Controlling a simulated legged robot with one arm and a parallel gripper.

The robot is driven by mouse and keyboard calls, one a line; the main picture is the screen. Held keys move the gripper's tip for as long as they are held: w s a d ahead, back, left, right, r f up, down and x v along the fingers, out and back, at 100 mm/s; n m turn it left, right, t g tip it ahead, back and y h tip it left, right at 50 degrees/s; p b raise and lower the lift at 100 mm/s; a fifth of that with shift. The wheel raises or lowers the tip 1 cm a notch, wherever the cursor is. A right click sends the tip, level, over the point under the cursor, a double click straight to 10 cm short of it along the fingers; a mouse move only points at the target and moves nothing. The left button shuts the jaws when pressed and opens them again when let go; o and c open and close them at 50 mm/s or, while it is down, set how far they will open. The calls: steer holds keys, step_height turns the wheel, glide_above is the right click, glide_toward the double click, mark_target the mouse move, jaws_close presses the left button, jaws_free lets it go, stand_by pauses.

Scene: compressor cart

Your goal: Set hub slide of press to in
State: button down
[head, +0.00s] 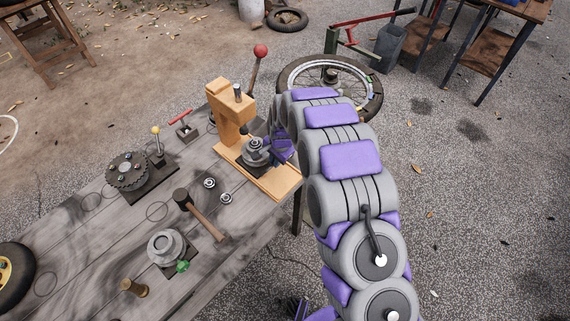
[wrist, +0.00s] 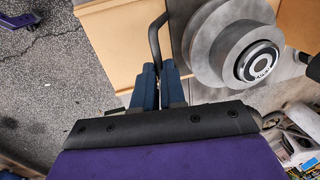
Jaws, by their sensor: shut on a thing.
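The tan press (head: 232,125) stands at the far right corner of the workbench, with a red-knobbed lever (head: 260,52) behind its column. A grey stepped hub (head: 256,150) sits on a dark slide on the press base, in front of the column. In the wrist view, the hub (wrist: 212,55) is at upper right over the tan base (wrist: 112,40). A dark bent handle (wrist: 154,35) stands beside it. My gripper (wrist: 159,70) is shut on the lower end of this handle. In the head view, my arm comes from the right and partly hides the slide.
The grey workbench (head: 110,225) holds a mallet (head: 205,215), a gear fixture (head: 128,172), a round flanged part (head: 167,247) and small rings. A spoked wheel (head: 372,100) is behind my arm. Open gravel lies to the right.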

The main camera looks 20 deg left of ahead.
mark_target(263, 158)
steer(key=shift+w+a+r+p, duration=0.1)
steer(key=shift+w+a+p, duration=0.25)
steer(key=shift+a, duration=0.5)
steer(key=shift+w+a+f+p, duration=0.1)
steer(key=shift+w+a+p, duration=0.25)
steer(key=shift+a, duration=0.45)
steer(key=shift+w+a+r+p, duration=0.15)
steer(key=shift+w+a, duration=0.25)
steer(key=shift+a, duration=0.45)
steer(key=c, duration=1.6)
jaws_free()
steer(key=o, duration=0.4)
steer(key=shift+a+f, duration=0.2)
steer(key=shift+a, duration=0.15)
steer(key=shift+d+r, duration=0.4)
steer(key=shift+r, duration=0.35)
step_height(263, 158, up, 16)
steer(key=s+d+p, duration=0.1)
steer(key=d+p, duration=0.1)
steer(key=shift+f, duration=0.25)
